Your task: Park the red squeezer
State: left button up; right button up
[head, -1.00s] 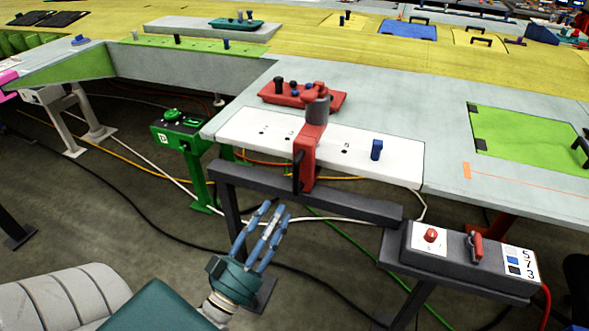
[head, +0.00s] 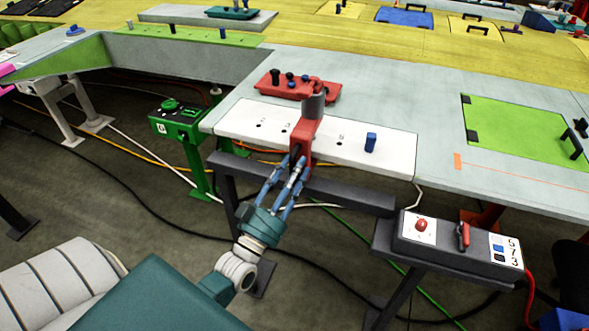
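The red squeezer (head: 307,130) stands upright at the edge of the white numbered strip (head: 375,155), with a grey cylinder (head: 313,106) at its top. Its lower part reaches down over the front edge, where a dark handle shows. My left gripper (head: 293,166) is at this lower part, its blue fingers spread on either side of the handle; it looks open, and contact is unclear. The fingers partly cover the handle. My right gripper is out of view.
A red tray with knobs (head: 298,86) lies behind the strip. A blue peg (head: 370,142) stands on it at right. A dark rail (head: 350,192) runs below the edge, with a grey control box (head: 455,242) at right. A green box on a post (head: 178,118) stands at left.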

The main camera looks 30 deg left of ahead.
pick_arm(q)
grip_shut()
jog(key=shift+a+f, duration=0.1)
jog(key=shift+a, duration=0.1)
jog(key=s+a+b, duration=0.2)
jog(key=s+a, duration=0.1)
jog(key=a, duration=0.9)
jog(key=s+a+b, duration=0.2)
jog(key=a, duration=0.9)
jog(key=shift+s+a, duration=0.4)
